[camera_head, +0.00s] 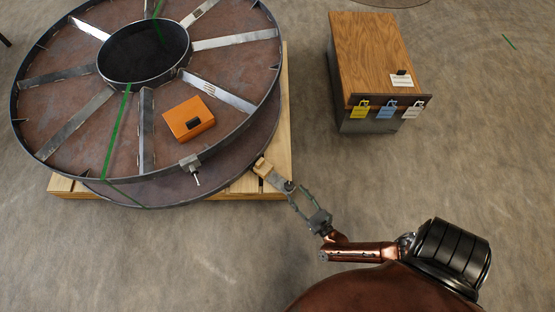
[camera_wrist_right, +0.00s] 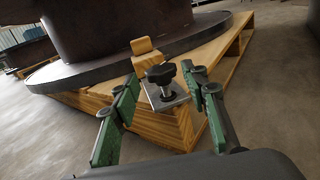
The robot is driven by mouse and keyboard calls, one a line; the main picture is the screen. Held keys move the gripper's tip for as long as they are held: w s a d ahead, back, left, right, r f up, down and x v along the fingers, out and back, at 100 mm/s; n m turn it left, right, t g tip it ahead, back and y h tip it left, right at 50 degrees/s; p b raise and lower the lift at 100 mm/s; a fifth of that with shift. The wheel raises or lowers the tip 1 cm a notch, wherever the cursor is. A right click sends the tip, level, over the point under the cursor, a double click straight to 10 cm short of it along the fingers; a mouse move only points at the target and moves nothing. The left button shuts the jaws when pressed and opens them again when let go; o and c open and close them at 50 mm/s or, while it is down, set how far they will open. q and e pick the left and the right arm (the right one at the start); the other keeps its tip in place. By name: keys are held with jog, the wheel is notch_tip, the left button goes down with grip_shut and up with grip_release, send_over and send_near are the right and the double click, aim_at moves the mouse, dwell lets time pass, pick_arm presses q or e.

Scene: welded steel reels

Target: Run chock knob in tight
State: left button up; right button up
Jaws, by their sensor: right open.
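The chock knob, a black lobed knob (camera_wrist_right: 160,74), stands on a flat metal plate (camera_wrist_right: 166,96) at the corner of the wooden pallet. A wooden chock block (camera_wrist_right: 146,56) sits at the plate's far end, against the reel's lower flange; the block also shows in the head view (camera_head: 262,167). My right gripper (camera_head: 297,191) is at this corner. In the right wrist view its green-padded fingers (camera_wrist_right: 162,76) are open, one on each side of the knob, with visible gaps. How far the knob is screwed in cannot be told. My left gripper is out of view.
The steel reel (camera_head: 70,85) lies on the pallet (camera_head: 284,130). An orange box (camera_head: 188,119) rests on it, and a small clamp (camera_head: 190,164) grips its rim. A wood-topped cabinet (camera_head: 370,50) with hanging tags stands at right. Floor between is clear.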

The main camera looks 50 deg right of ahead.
jog(key=b+x, duration=0.2)
jog(key=x, duration=0.8)
jog(key=shift+a, duration=0.1)
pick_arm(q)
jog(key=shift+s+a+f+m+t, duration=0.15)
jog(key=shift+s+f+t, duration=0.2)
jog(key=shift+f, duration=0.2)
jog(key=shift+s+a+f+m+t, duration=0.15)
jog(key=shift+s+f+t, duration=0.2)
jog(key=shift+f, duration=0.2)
pick_arm(e)
jog(key=shift+w, duration=0.55)
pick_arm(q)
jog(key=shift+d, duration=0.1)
pick_arm(e)
jog(key=shift+c, duration=0.6)
jog(key=shift+s, duration=0.1)
grip_shut()
